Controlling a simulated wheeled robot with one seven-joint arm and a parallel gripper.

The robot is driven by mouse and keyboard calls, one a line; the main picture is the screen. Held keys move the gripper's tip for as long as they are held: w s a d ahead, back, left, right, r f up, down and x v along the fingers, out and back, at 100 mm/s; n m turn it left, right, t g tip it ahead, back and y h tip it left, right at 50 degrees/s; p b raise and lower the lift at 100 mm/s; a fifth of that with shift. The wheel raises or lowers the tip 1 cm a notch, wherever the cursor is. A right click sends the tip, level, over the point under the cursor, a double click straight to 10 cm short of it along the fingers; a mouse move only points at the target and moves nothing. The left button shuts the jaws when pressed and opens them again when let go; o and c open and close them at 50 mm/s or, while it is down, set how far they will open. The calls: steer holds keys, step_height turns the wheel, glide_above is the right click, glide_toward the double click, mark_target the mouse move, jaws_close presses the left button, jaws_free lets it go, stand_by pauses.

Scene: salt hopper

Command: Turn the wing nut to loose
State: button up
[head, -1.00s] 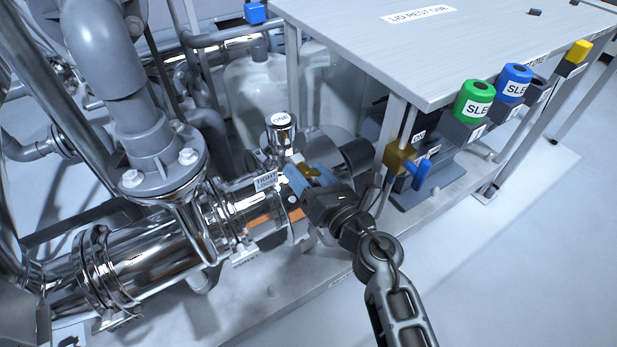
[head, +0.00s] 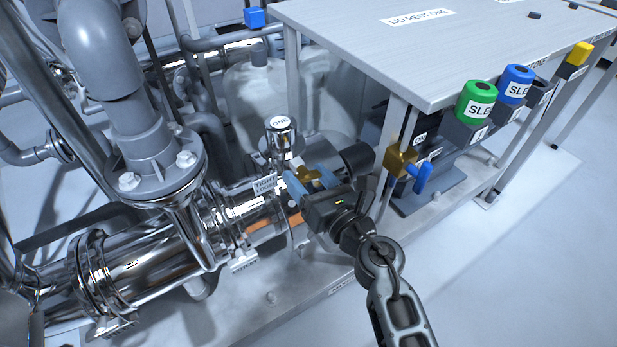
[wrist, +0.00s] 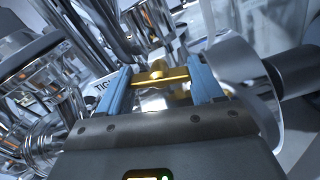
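The brass wing nut (head: 308,175) sits on the metal clamp at the end of the shiny pipe. It also shows in the wrist view (wrist: 158,76), with its wings lying crosswise between my blue fingers. A label reading TIGHT (head: 264,183), with a second line too small to read surely, is just left of it. My gripper (head: 312,180) is around the wing nut, with its fingers spread to either side. In the wrist view my gripper (wrist: 160,82) looks open; the wing ends come close to both fingers, and I cannot tell whether they touch.
A capped cylinder labelled ONE (head: 281,135) stands just behind my gripper. The lid rest table (head: 430,50) overhangs at upper right. A large grey pipe (head: 105,60) rises at left. Open floor lies at lower right.

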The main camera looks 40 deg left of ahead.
mark_target(309, 180)
steer(key=o, duration=0.4)
steer(key=shift+o, duration=0.2)
steer(key=p+v, duration=0.2)
steer(key=v, duration=0.4)
steer(key=shift+d+p, duration=0.15)
steer(key=shift+p, duration=0.15)
steer(key=shift+v, duration=0.75)
